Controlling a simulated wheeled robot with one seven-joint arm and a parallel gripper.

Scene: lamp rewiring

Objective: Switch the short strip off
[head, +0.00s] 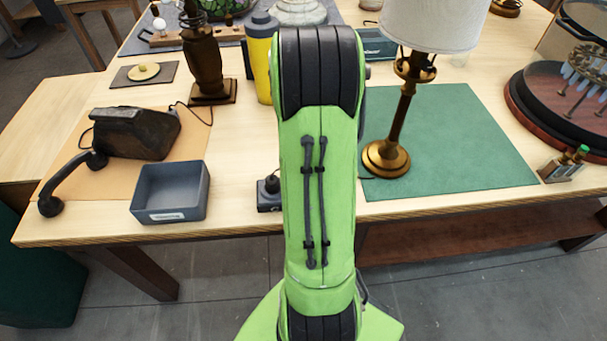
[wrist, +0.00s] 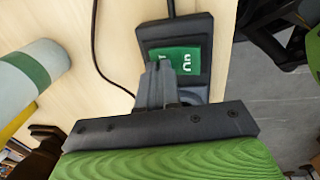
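The short strip (wrist: 207,39) is a dark block lying on the pale wooden table in the wrist view. It has a green face (wrist: 183,55) with white marks, partly covered by my fingers. A cable leaves its far end. In the head view, the strip's left end (head: 268,194) shows at the table's front edge with a dark plug on it; my arm hides the rest. My gripper (wrist: 160,70) is over the strip, its two fingers together with nothing visible between them. The fingertips are at the edge of the green face; I cannot tell whether they touch it.
A grey bin (head: 170,192) and an old dark telephone (head: 137,132) are to the left. A brass lamp (head: 387,158) stands on a green mat (head: 465,150) to the right. A yellow bottle (head: 260,60) stands behind my arm. A thin cable runs beside the strip in the wrist view.

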